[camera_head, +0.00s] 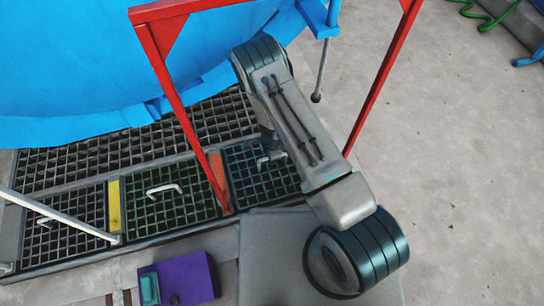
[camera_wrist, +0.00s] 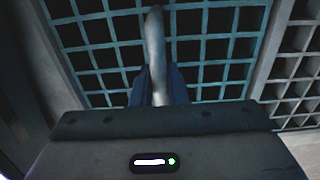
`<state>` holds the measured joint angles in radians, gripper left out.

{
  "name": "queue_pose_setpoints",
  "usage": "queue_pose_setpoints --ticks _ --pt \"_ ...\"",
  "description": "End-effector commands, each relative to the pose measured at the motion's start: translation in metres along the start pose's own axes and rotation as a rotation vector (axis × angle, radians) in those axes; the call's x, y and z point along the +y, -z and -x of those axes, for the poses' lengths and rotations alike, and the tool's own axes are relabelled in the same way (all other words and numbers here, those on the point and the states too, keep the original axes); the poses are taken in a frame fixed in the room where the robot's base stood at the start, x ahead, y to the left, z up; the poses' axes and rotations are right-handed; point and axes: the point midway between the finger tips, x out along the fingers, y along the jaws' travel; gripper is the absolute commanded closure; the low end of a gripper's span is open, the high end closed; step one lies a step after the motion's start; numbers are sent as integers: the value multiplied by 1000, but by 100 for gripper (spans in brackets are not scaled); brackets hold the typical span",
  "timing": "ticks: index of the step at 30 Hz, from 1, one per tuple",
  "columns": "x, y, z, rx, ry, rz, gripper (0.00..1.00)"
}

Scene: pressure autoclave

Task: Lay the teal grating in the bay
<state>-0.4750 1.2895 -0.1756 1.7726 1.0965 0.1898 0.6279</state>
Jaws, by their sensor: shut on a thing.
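The teal grating (camera_head: 258,180) lies at the right end of the front row of floor gratings, right of a green one. My arm partly covers it in the head view. In the wrist view the teal grating (camera_wrist: 100,60) fills the middle, with its pale handle (camera_wrist: 156,50) running between my fingers. My gripper (camera_head: 270,152) is over the grating and shut on this handle; its blue-grey fingers (camera_wrist: 158,85) show in the wrist view. The grating looks about level with its neighbours, but I cannot tell whether it rests fully in the bay.
The green grating (camera_head: 165,212) has a white handle; a dark grating (camera_head: 65,238) lies further left. A red frame (camera_head: 180,105) stands around my arm, with the blue vessel (camera_head: 90,60) behind. A purple box (camera_head: 190,278) is in front.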

Motion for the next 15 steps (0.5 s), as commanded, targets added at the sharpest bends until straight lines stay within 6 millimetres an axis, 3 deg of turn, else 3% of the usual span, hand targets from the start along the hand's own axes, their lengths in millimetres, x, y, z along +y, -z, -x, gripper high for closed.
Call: queue_pose_setpoints --ticks 15 --pt "-1 0 -10 0 3 0 100"
